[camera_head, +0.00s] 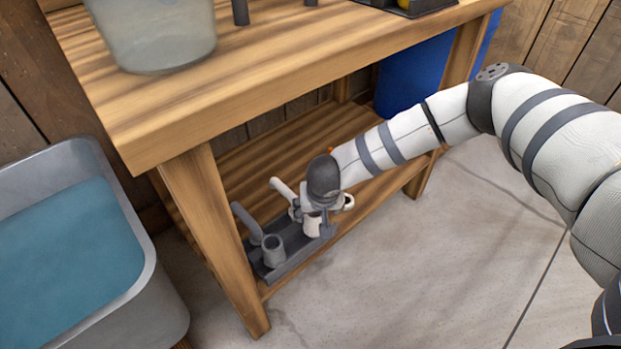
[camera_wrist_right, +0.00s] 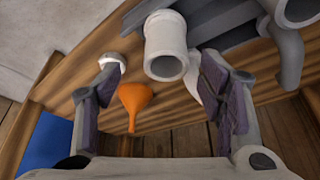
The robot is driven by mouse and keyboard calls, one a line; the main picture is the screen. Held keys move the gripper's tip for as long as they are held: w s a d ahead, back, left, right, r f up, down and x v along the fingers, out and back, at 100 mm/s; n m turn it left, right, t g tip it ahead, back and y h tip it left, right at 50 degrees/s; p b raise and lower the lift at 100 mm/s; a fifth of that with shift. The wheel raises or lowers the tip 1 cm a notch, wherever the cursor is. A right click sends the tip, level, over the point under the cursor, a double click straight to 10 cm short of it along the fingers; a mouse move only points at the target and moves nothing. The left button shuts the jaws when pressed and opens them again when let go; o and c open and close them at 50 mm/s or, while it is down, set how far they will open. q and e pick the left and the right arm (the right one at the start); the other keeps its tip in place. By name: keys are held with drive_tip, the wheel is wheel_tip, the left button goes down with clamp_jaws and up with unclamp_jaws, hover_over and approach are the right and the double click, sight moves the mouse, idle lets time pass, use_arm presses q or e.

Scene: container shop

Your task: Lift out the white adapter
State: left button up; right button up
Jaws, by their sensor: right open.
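The white adapter (camera_head: 312,225) stands in the dark grey tray (camera_head: 292,262) on the low shelf, partly hidden by my right gripper (camera_head: 322,207) above it in the head view. In the right wrist view the adapter (camera_wrist_right: 166,42) is a pale, open-ended cylinder, seen between the fingertips of my right gripper (camera_wrist_right: 160,65). The fingers are apart, with a visible gap on the left side of the adapter; the right fingertip looks close to it. Whether they touch cannot be told. My left gripper is not in view.
A grey fitting (camera_head: 273,250) and grey pipe (camera_head: 245,221) stand beside the adapter. An orange funnel (camera_wrist_right: 133,100) lies near the left finger. The tabletop (camera_head: 270,80) overhangs the shelf, with a table leg (camera_head: 214,235) at left. A blue bin (camera_head: 412,75) stands behind.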

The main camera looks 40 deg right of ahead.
sight(314, 214)
drive_tip(key=x, duration=0.1)
drive_tip(key=b+x, duration=0.1)
drive_tip(key=x, duration=0.1)
drive_tip(key=b+x, duration=0.1)
drive_tip(key=x, duration=0.1)
drive_tip(key=shift+w+a, duration=0.15)
drive_tip(key=shift+a, duration=0.1)
drive_tip(key=shift+w+f, duration=0.15)
drive_tip(key=c, duration=1.3)
